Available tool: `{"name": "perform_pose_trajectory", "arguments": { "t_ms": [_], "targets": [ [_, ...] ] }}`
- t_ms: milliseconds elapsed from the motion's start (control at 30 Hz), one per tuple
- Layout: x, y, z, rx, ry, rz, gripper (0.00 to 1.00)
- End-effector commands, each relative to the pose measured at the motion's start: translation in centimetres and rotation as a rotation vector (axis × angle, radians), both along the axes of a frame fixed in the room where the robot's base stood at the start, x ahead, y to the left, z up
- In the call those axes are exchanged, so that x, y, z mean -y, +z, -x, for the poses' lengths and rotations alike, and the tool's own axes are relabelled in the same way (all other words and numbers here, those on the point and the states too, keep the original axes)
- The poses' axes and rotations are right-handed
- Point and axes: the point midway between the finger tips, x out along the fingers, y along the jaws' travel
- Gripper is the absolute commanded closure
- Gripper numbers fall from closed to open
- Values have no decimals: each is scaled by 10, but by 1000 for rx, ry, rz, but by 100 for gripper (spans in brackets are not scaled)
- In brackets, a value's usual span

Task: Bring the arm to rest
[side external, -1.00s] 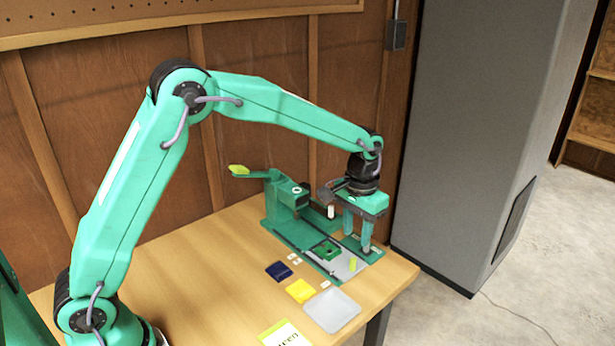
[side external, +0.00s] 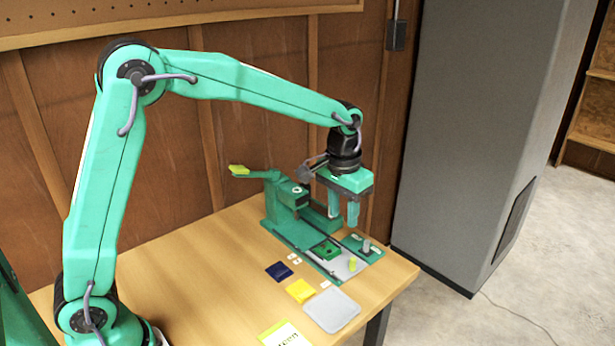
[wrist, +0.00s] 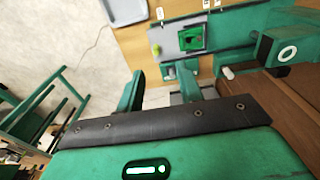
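My gripper (side external: 344,212) hangs fingers-down in the side external view, above the right end of a green bench fixture (side external: 290,228). Its two green fingers are apart with nothing between them. In the wrist view the open fingers (wrist: 160,92) also show with a clear gap. My arm is raised and bent, reaching from the left across the table. Below the gripper, a short grey peg (side external: 366,246) stands on a green plate at the fixture's right end, apart from the fingertips.
The fixture carries a lever with a yellow grip (side external: 238,168), a green block (side external: 326,250) and a small yellow-green piece (side external: 352,265). In front lie a navy square (side external: 279,271), a yellow square (side external: 300,290), a grey tray (side external: 331,311) and a card (side external: 284,335). A grey cabinet (side external: 490,120) stands right.

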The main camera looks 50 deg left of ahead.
Motion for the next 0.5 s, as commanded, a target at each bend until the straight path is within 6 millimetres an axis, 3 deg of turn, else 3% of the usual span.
{"name": "perform_pose_trajectory", "arguments": {
  "t_ms": [200,500],
  "targets": [
    [-17,36,34,68,2,8,64],
    [-36,70,85,155,2,12,64]
  ]
}}
